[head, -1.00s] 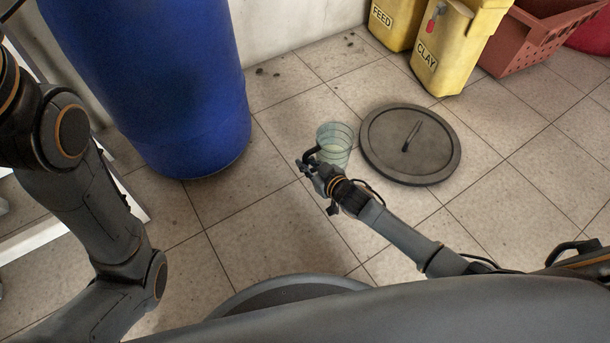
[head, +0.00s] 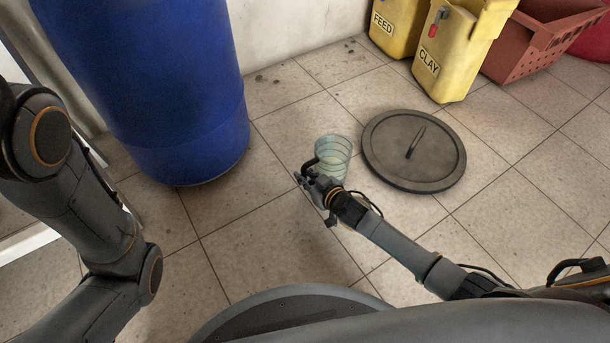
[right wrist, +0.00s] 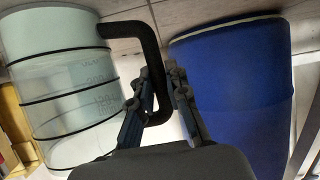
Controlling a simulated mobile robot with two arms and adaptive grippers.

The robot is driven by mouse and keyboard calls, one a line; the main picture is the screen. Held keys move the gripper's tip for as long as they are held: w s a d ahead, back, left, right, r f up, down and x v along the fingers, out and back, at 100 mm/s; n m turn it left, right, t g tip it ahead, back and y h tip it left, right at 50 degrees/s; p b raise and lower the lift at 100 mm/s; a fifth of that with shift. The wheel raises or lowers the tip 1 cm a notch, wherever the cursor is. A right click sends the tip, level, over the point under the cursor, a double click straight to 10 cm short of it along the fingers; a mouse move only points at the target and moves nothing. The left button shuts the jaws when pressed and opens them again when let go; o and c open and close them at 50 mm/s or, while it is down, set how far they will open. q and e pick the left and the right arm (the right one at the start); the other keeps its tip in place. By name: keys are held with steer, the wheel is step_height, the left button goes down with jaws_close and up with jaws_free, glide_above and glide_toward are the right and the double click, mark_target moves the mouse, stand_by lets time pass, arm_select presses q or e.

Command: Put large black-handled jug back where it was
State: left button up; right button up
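The large clear jug (head: 334,158) with dark ring bands and a black handle (head: 318,163) is near the middle of the head view. It holds some pale content. My right gripper (head: 308,176) is at its handle. In the right wrist view the jug (right wrist: 60,85) fills the left side, and my right gripper's fingers (right wrist: 160,85) are closed around the black handle (right wrist: 150,55), one on each side. How high the jug's base is above the floor is hard to tell. My left arm shows at the left of the head view, but its gripper is out of view.
A round grey lid (head: 414,150) lies flat on the tiles just right of the jug. A tall blue barrel (head: 150,90) stands at left. Yellow FEED (head: 392,25) and CLAY (head: 450,55) bins and a red-brown crate (head: 530,50) stand at back right. Floor left of the jug is clear.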

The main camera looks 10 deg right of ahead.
steer(key=o, duration=0.3)
